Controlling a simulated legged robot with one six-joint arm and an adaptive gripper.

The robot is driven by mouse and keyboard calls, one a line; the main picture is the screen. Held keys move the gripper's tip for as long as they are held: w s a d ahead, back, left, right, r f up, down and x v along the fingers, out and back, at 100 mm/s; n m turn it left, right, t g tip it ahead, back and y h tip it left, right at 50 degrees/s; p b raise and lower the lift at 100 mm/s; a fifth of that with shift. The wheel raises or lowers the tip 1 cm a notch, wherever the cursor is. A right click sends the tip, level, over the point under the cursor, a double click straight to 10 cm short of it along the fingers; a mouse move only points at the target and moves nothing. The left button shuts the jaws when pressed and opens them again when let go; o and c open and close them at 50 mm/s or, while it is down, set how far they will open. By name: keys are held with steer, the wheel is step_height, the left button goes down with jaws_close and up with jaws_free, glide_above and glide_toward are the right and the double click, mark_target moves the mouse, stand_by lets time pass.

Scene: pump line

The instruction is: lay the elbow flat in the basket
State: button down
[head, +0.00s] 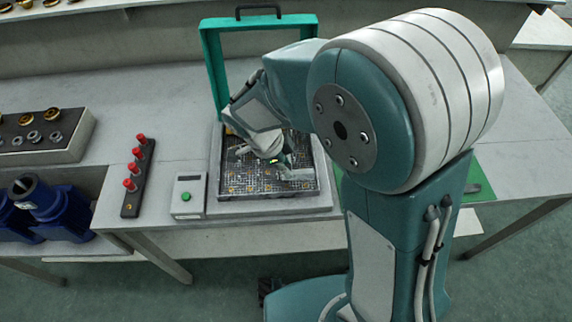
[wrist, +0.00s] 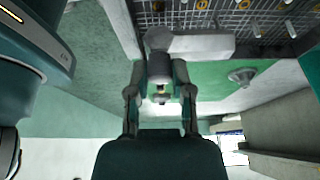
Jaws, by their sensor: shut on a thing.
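My gripper (wrist: 160,78) is shut on a grey metal elbow (wrist: 205,46); one arm of the elbow sits between the fingers and the other points right in the wrist view. In the head view my gripper (head: 272,160) is over the basket, with the pale elbow (head: 296,173) beside its tips. The wire-mesh basket (head: 310,191) is a dark-rimmed, shallow rectangle on the bench; its mesh also shows at the top of the wrist view (wrist: 232,18). I cannot tell whether the elbow touches the mesh.
A green frame (head: 212,70) rises behind the basket. A box with a green button (head: 188,196) and a rail of red knobs (head: 132,184) stand to the left. A tray of rings (head: 70,152) is farther left. A small metal fitting (wrist: 242,76) shows in the wrist view.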

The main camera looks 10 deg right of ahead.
steer(key=shift+f, duration=2.05)
steer(key=shift+c, duration=2.2)
jaws_free()
steer(key=v, duration=1.2)
